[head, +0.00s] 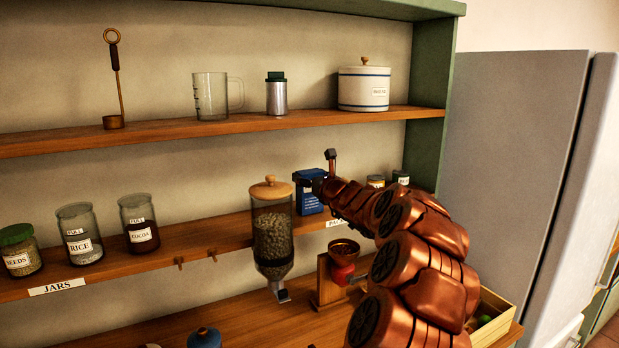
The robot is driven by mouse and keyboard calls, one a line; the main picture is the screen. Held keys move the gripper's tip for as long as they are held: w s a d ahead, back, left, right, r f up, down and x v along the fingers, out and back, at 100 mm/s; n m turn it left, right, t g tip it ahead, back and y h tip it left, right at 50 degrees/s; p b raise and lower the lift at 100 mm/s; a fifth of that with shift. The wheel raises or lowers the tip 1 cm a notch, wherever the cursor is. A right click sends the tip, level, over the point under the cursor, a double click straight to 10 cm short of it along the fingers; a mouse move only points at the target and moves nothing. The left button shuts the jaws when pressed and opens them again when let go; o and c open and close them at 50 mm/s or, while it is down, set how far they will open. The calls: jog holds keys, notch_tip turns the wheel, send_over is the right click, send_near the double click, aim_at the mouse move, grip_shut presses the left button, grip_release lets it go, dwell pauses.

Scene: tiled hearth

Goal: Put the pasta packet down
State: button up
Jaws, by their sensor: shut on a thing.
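The pasta packet is a small dark-blue packet (308,193) in the middle of the head view, at the lower shelf (222,241), to the right of a hanging dispenser. My gripper (323,178) is shut on its right upper side. The packet looks upright, and its bottom is close to the shelf board; I cannot tell whether it touches. A partly hidden shelf label (335,222) starting with "PA" is below and right of the packet. My arm covers the shelf to the right.
The bean dispenser (272,235) stands close left of the packet. Jars of cocoa (139,228), rice (82,236) and seeds (18,252) are further left. Small jars (400,177) show behind my arm. The upper shelf (300,120) is overhead.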

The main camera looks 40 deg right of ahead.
jog(key=o, duration=1.4)
jog(key=shift+c, duration=0.2)
jog(key=shift+r, duration=0.1)
jog(key=b+v, duration=0.3)
jog(key=v, duration=0.9)
